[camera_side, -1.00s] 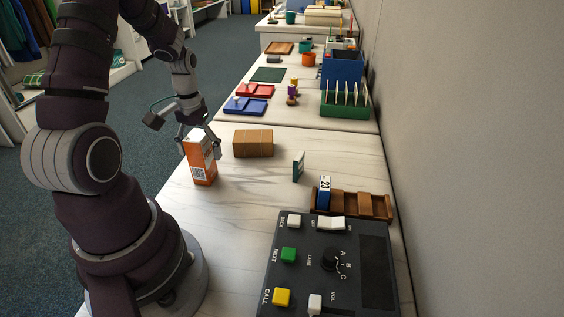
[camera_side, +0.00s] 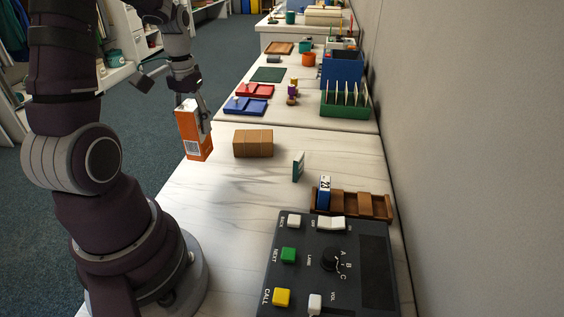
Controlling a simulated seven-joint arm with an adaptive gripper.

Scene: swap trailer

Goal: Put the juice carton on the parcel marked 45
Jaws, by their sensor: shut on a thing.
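The juice carton (camera_side: 191,134) is orange with a white top and a label. My gripper (camera_side: 203,116) is shut on its upper part and holds it above the white table, slightly tilted. A brown parcel (camera_side: 253,143) lies on the table just right of the carton, apart from it. No number shows on the parcel from this side. A small blue and white block marked 23 (camera_side: 324,189) stands in the brown wooden rack (camera_side: 378,206). A thin white and green card (camera_side: 298,167) stands upright between the parcel and the rack; its marking is unreadable.
A dark control panel (camera_side: 372,262) with buttons and a dial fills the near right. A wall borders the table on the right. Behind are blue (camera_side: 247,107) and red (camera_side: 256,90) trays and a green rack (camera_side: 345,105). The table left of the card is clear.

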